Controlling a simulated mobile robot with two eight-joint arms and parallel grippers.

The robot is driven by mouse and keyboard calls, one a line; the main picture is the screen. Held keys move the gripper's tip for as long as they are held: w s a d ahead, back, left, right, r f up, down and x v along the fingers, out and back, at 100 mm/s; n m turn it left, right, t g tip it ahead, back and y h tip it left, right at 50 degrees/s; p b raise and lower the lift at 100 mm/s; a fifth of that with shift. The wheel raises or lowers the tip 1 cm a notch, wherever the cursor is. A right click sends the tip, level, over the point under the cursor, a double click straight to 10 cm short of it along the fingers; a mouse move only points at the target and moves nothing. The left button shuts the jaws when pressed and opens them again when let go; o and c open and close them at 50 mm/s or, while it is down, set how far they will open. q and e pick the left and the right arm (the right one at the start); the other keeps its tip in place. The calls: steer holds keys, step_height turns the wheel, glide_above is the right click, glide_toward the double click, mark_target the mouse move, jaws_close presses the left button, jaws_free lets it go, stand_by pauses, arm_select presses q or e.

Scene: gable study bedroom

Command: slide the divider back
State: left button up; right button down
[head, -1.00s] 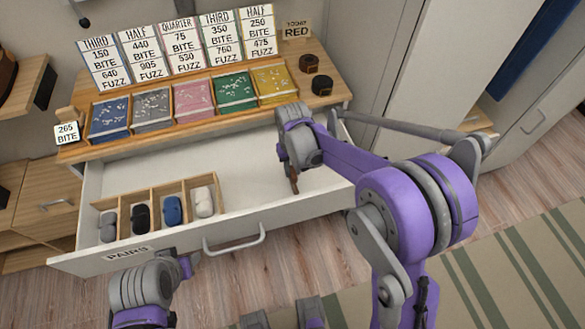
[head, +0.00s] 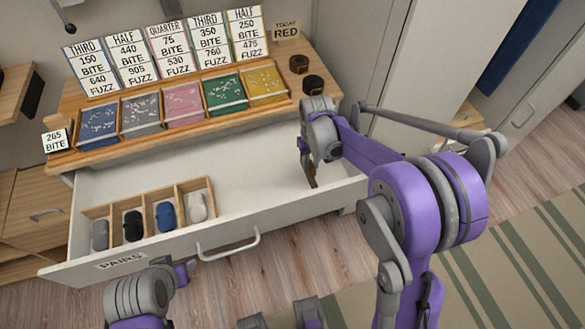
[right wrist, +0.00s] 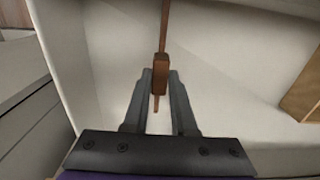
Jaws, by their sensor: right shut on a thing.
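The divider is a thin brown wooden strip. It shows in the right wrist view (right wrist: 164,28), running away from me with a thicker block at its near end, and as a small dark brown piece in the head view (head: 313,181). My right gripper (right wrist: 160,80) is shut on that block, inside the open white drawer (head: 255,185) near its right end; it also shows in the head view (head: 306,160). Most of the divider is hidden behind my right gripper in the head view. My left gripper (head: 150,295) is low at the left, outside the drawer, its fingertips not clear.
A wooden organizer (head: 180,184) with several dark, blue and pale items fills the drawer's left part. The drawer floor between it and my right gripper is bare. Coloured trays (head: 183,104) and price cards stand above. A handle (head: 228,247) sticks out in front.

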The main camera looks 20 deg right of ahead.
steer(key=d, duration=1)
steer(key=shift+w+b, duration=0.2)
steer(key=shift+b, duration=0.15)
steer(key=shift+d, duration=0.1)
steer(key=c, duration=0.7)
jaws_free()
